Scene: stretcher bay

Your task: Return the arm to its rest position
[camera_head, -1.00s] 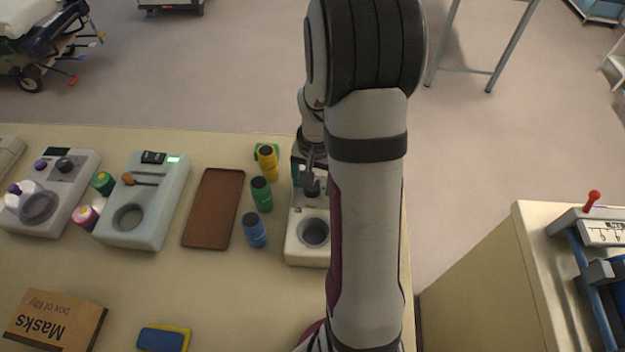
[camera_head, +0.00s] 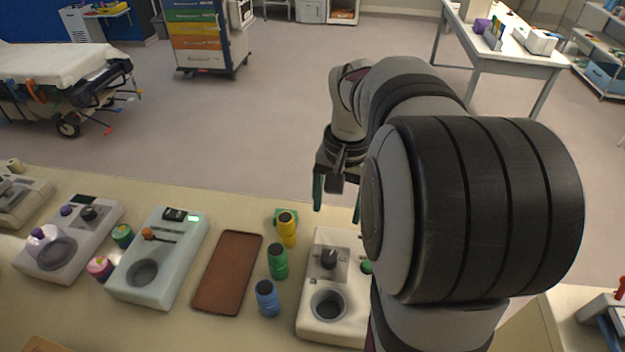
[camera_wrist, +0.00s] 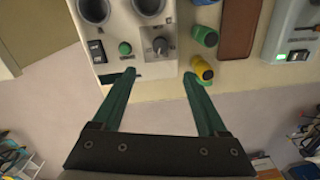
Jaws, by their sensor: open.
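My gripper (camera_head: 338,192) is open and empty, raised above the far edge of the bench in the head view. My arm fills the right middle of that view and hides part of the bench. In the wrist view my gripper (camera_wrist: 158,88) has its two green fingers spread wide with nothing between them. Beyond the fingertips is the cream device (camera_wrist: 130,40) with two round wells, a dark knob and a green button. The same device (camera_head: 318,322) stands below my gripper in the head view, partly hidden by my arm.
A brown tray (camera_head: 228,272) lies on the bench, with yellow (camera_head: 287,228), green (camera_head: 277,262) and blue (camera_head: 267,298) vials beside it. Open floor lies beyond the bench. A stretcher (camera_head: 60,70) and drawer cart (camera_head: 200,35) stand farther back.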

